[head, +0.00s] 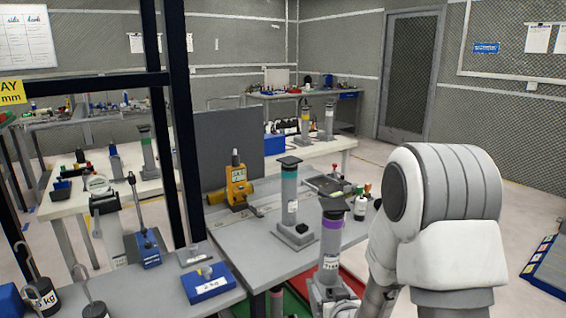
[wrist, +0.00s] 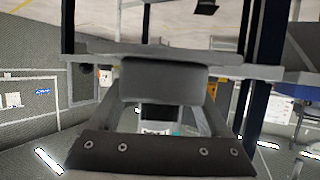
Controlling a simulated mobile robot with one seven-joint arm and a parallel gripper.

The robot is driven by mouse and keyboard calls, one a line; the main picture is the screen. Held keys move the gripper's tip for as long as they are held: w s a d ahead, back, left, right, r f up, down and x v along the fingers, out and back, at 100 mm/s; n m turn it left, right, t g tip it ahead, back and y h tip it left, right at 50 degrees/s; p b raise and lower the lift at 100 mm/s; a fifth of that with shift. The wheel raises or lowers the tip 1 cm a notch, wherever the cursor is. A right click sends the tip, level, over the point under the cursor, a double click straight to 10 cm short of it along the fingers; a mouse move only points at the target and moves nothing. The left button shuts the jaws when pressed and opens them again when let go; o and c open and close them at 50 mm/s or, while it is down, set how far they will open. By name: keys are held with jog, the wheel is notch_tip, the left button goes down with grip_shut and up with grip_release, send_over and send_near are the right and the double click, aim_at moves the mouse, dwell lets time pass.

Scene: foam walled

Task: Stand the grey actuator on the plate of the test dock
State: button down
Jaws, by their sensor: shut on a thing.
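A grey actuator (head: 331,244) with a purple band and a dark flat top is upright in front of the near edge of the grey table, beside my arm. My gripper (wrist: 163,112) is shut on a grey body (wrist: 163,82), seen close up between its fingers in the wrist view. It appears to be this actuator; the fingers are mostly hidden in the head view. Another grey column (head: 290,194) with a teal band stands on the table, with a square grey base and black knob at its foot. I cannot tell for sure which fixture is the test dock.
A yellow device (head: 238,187) stands at the table's back left, before a dark grey panel (head: 222,148). Small bottles (head: 361,206) and a tray are at the right. A blue block (head: 207,284) is on the nearer left table. A black post (head: 181,110) rises at left.

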jog(key=shift+s+d+f+m+h, duration=0.15)
jog(key=shift+d+f+m+h, duration=0.15)
jog(key=shift+d+f, duration=0.35)
jog(key=shift+s+d+f+m+h, duration=0.1)
jog(key=shift+d+f+m+h, duration=0.15)
jog(key=shift+d+f, duration=0.35)
notch_tip(320, 180, up, 16)
jog(key=p, duration=1.6)
send_over(333, 261)
jog(key=s+d, duration=0.1)
jog(key=d, duration=0.1)
jog(key=shift+s+d+r, duration=0.1)
jog(key=shift+s+r, duration=0.05)
jog(key=shift+r, duration=0.05)
